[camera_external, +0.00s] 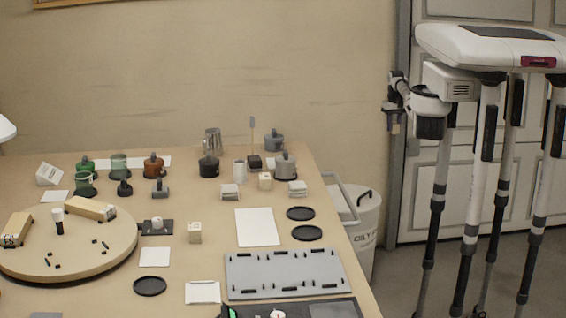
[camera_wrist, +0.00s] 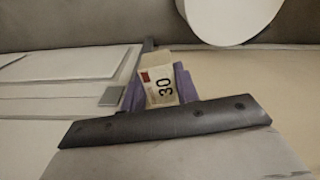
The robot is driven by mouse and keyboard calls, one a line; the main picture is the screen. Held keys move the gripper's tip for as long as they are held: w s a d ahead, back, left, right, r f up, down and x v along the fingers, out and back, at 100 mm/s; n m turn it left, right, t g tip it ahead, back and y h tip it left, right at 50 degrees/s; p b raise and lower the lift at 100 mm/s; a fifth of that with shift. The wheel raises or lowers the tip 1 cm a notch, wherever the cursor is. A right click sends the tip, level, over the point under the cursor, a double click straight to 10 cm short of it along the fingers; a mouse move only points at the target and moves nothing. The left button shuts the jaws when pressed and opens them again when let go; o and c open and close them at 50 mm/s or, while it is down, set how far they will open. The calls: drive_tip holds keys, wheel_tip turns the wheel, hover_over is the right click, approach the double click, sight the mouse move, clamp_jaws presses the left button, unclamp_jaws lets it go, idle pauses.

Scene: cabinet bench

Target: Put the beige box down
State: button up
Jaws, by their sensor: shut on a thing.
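In the wrist view a small beige box (camera_wrist: 158,80) with a black "30" and a red mark on its label sits between the purple fingers of my gripper (camera_wrist: 160,94). My gripper is shut on it. In the external view my gripper (camera_external: 392,122) is at the right, in the air beyond the table's right edge and apart from the table (camera_external: 188,272). The box is too small there to make out clearly. Other small beige boxes stand on the table, one near the middle (camera_external: 195,233) and one toward the back (camera_external: 265,181).
The table holds a round wooden board (camera_external: 118,250), a grey pegged tray (camera_external: 285,291), a white sheet (camera_external: 257,227), black discs (camera_external: 307,233) and several jars and weights. A white bin (camera_external: 362,228) stands by the table's right side. Grey cabinets (camera_external: 420,190) stand behind me.

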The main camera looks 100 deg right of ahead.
drive_tip(key=shift+s, duration=0.75)
drive_tip(key=shift+s, duration=0.1)
idle(0.3)
idle(0.4)
